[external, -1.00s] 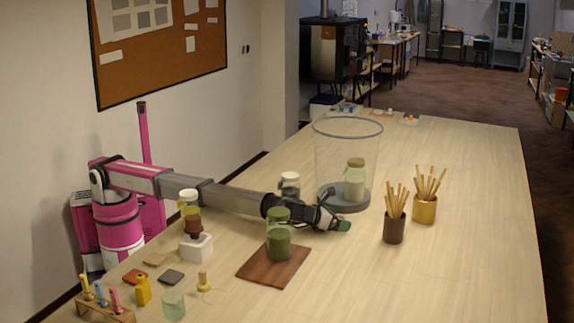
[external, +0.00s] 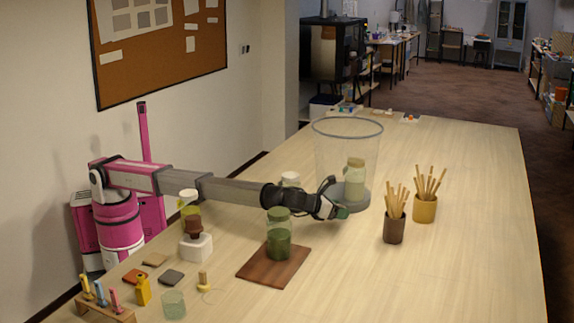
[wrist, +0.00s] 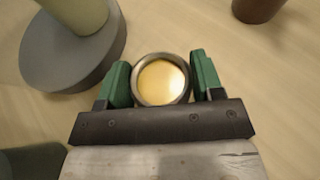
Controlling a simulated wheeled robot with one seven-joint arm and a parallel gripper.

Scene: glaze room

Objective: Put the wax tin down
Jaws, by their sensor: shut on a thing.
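The wax tin (wrist: 161,80) is a small round dark-rimmed tin with yellow wax, seen from above in the wrist view. It sits between the green fingertips of my gripper (wrist: 161,84), which is shut on it. In the external view my gripper (external: 341,211) is over the table, just in front of the grey base of the wire-mesh cylinder. The tin cannot be made out there. I cannot tell whether its underside touches the table.
The mesh cylinder (external: 318,160) on its grey base (wrist: 65,78) holds a pale green jar (external: 355,184). A green jar (external: 278,245) stands on a brown board (external: 255,268). Brown (external: 394,230) and yellow (external: 425,209) stick cups stand right. The front right table is clear.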

